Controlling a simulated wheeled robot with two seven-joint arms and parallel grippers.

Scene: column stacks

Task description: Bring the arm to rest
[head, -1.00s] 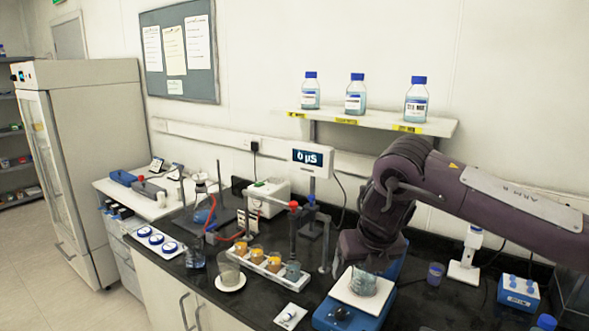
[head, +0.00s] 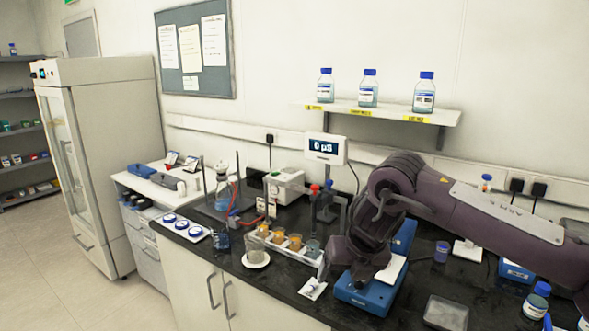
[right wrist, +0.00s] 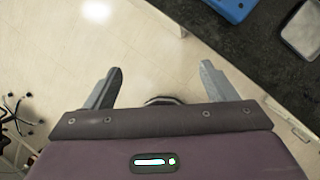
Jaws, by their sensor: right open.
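My right arm comes in from the right in the head view, and its dark purple gripper (head: 345,268) hangs over or in front of the blue stirrer plate (head: 362,297), hiding much of it. In the right wrist view the two grey fingers of my right gripper (right wrist: 160,82) stand wide apart with nothing between them. Pale floor (right wrist: 190,60) shows below them, past the bench edge. My left gripper is not in view.
A rack (head: 310,259) with several small beakers stands left of the gripper. A wall shelf (head: 437,116) holds three bottles. The floor at left is clear.

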